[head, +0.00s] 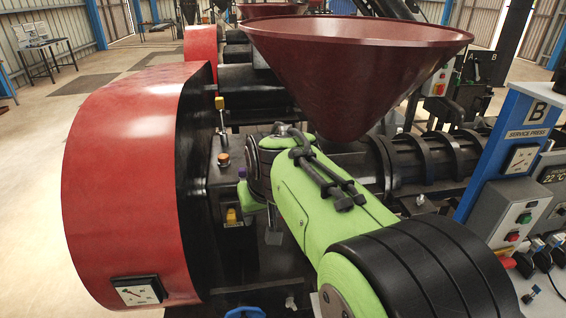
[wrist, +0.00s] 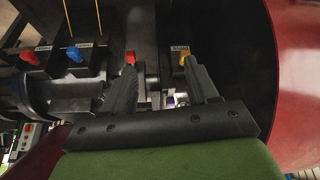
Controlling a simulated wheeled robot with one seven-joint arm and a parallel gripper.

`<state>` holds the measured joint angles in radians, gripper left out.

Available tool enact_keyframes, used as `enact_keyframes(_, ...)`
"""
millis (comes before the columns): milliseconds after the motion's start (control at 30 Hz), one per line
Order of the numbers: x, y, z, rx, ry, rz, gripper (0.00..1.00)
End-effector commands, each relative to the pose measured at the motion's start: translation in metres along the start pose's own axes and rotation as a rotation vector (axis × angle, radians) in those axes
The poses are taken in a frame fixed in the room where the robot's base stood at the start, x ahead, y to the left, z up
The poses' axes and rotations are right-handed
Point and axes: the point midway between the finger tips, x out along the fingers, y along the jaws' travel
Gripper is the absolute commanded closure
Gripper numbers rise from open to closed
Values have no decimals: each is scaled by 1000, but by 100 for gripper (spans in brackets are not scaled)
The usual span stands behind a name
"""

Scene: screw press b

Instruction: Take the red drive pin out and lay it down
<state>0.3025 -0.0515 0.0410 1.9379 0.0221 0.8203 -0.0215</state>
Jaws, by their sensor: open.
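In the wrist view, a small red head (wrist: 130,58), apparently the red drive pin, shows just beyond the tip of the left finger. It is beside a dark shaft coupling (wrist: 152,78); its lower part is hidden by the finger. My gripper (wrist: 161,66) is open, with its two grey fingers apart and nothing visibly held between them. I cannot tell whether the left finger touches the red head. In the head view, my green arm reaches down beside the press and hides the pin.
In the wrist view, a labelled yellow knob (wrist: 181,56) stands close to the right fingertip. Labelled blue (wrist: 75,54) and red (wrist: 30,57) knobs are at left. In the head view, a red guard (head: 130,185) and hopper (head: 355,70) flank my arm; a service post (head: 508,150) is at right.

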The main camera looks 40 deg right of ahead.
Motion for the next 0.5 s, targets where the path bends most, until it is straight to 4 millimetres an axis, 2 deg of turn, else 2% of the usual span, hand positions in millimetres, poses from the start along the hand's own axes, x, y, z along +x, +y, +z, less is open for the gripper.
enact_keyframes(33, 10, 17, -28, 39, -17, 15, 42)
enact_keyframes(100, 32, 41, -57, 86, -29, 31, 42)
enact_keyframes(200, 63, 73, -84, 140, -39, 48, 42)
enact_keyframes(333, 85, 95, -97, 176, -44, 58, 42)
enact_keyframes(500, 105, 98, -96, 180, -46, 59, 42)
